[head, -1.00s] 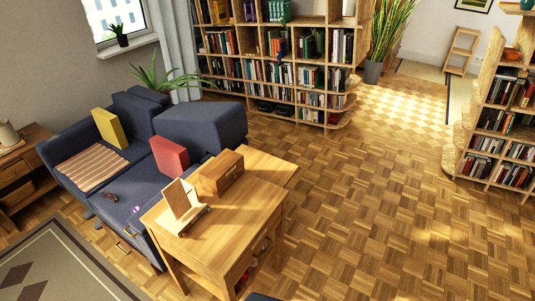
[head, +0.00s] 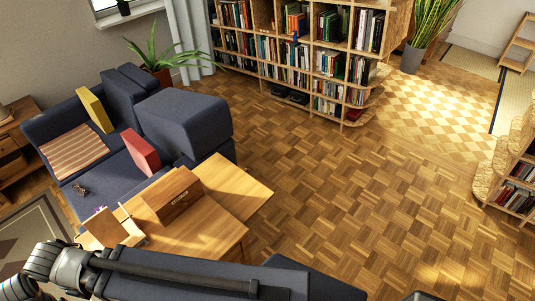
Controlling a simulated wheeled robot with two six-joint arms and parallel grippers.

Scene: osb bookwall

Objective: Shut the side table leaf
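The wooden side table (head: 205,233) stands at lower left beside the blue sofa. Its leaf (head: 243,187) sticks out on the far right side, looking about level with the top. A wooden box (head: 173,196) stands on the table close to the leaf, and a small wooden stand (head: 104,229) is at the left of the top. My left arm crosses the bottom of the head view and hides the table's near part. Neither gripper's fingers show, so what they hold cannot be seen.
The blue sofa (head: 185,116) with cushions stands close behind and left of the table. A dark blue seat-like thing (head: 335,287) is at the bottom. Bookshelves (head: 315,60) line the back. The parquet floor (head: 365,190) right of the table is clear.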

